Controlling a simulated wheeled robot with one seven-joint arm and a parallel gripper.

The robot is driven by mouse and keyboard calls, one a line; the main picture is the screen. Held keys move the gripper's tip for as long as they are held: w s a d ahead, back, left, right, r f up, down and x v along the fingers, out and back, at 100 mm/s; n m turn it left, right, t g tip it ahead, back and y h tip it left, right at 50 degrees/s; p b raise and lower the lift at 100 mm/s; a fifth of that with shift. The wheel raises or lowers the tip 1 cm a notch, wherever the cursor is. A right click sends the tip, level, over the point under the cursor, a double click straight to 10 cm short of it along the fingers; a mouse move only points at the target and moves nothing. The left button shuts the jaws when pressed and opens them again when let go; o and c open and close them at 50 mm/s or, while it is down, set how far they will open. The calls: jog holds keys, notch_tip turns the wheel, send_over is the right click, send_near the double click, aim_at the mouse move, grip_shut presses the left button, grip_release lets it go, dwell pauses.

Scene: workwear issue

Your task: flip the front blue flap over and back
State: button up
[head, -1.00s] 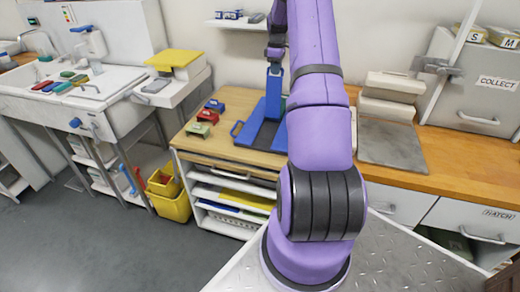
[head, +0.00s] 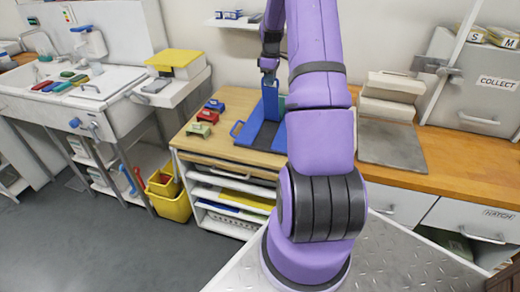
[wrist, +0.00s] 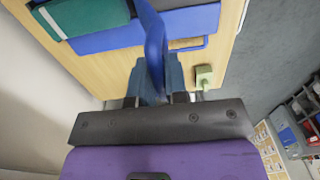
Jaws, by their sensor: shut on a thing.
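The blue flap (head: 270,98) stands roughly upright above the blue board (head: 261,136) on the wooden bench. The board has a blue loop handle (head: 237,129) at its left. My gripper (head: 269,78) is above the board and shut on the flap's upper edge. In the wrist view my gripper (wrist: 154,88) shows at the centre with the flap (wrist: 154,40) seen nearly edge-on, running away from the jaws. The board (wrist: 200,22) lies behind it. My arm hides the board's right part in the head view.
Red, blue and green blocks stand left of the board; the green one (head: 198,130) is nearest. A teal panel (wrist: 85,18) lies at the far left in the wrist view. A grey plate (head: 388,144) and stacked boxes (head: 388,95) are at the right. Bare wood (head: 217,148) shows in front.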

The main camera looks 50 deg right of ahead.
jog(key=s+a+f, duration=0.3)
jog(key=a+f, duration=0.2)
jog(key=a, duration=0.3)
jog(key=shift+s+f, duration=0.2)
jog(key=shift+s, duration=0.2)
jog(key=shift+s+a+f, duration=0.3)
jog(key=shift+a+f, duration=0.55)
jog(key=shift+f, duration=0.2)
jog(key=shift+s+a+f, duration=0.25)
jog(key=shift+a+f, duration=0.55)
jog(key=shift+f, duration=0.2)
send_over(258, 157)
jog(key=shift+w+d+f, duration=0.15)
jog(key=shift+f, duration=2.1)
jog(key=shift+w+d+f, duration=0.15)
jog(key=shift+f, duration=2.1)
jog(key=shift+s+a+f, duration=0.1)
jog(key=shift+f, duration=1.2)
jog(key=shift+s+f, duration=0.1)
jog(key=shift+f, duration=1.15)
jog(key=shift+o, duration=0.2)
